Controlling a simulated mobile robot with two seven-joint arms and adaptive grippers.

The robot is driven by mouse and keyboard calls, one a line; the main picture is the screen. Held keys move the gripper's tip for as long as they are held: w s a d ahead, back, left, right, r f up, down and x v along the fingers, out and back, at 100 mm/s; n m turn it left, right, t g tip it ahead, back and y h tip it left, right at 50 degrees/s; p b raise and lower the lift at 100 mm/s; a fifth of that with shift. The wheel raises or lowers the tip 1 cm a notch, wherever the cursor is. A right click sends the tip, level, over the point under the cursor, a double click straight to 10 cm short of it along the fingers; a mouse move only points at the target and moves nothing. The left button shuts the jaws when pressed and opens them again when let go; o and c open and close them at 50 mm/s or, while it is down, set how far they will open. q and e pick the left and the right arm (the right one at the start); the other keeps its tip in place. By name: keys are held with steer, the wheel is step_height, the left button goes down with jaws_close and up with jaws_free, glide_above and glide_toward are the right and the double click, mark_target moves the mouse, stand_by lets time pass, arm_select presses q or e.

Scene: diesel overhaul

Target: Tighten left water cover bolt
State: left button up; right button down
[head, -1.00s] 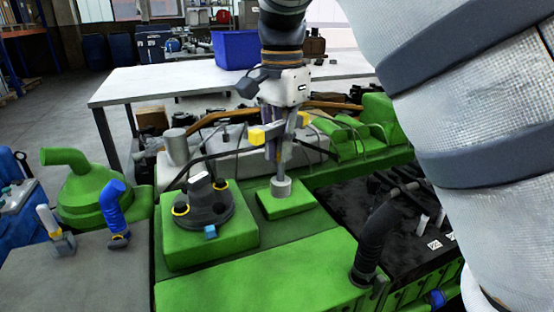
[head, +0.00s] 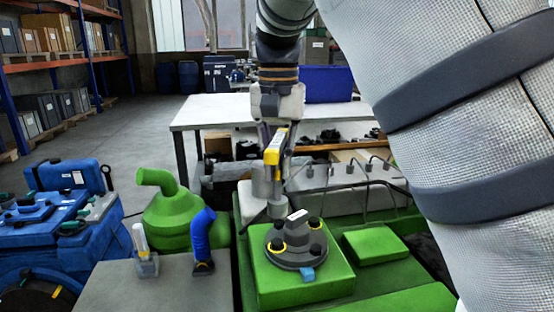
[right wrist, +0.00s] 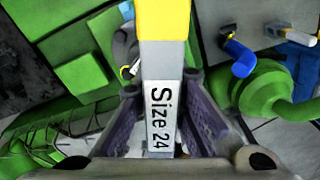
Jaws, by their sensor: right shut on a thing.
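My right gripper (head: 272,150) is shut on a yellow tool (head: 276,146), which points down. In the right wrist view the tool (right wrist: 164,65) sits between the two fingers and bears a "Size 24" label. In the head view its grey socket end (head: 280,208) appears just behind the dark round water cover (head: 288,258); whether it touches anything I cannot tell. The cover lies on a green block (head: 262,285) and carries several dark bolts, some with yellow rings. One left bolt (head: 277,245) shows clear of the tool. My left gripper is not in view.
A blue bent pipe (head: 202,240) and a small upright tool (head: 143,250) stand on the grey surface to the left. A green rounded housing (head: 172,212) is behind them. A white table (head: 230,112) with a blue bin (head: 328,84) stands at the back.

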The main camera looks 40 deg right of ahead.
mark_target(277, 199)
steer(key=n, duration=0.5)
steer(key=shift+f+n, duration=0.3)
steer(key=shift+f, duration=0.05)
steer(key=n, duration=0.5)
steer(key=shift+f, duration=0.35)
steer(key=n, duration=0.6)
steer(key=shift+w+f, duration=0.1)
steer(key=shift+f, duration=0.3)
steer(key=n, duration=0.5)
steer(key=shift+f+n, duration=0.35)
steer(key=shift+n, duration=0.05)
steer(key=shift+f, duration=1.6)
steer(key=shift+f, duration=0.1)
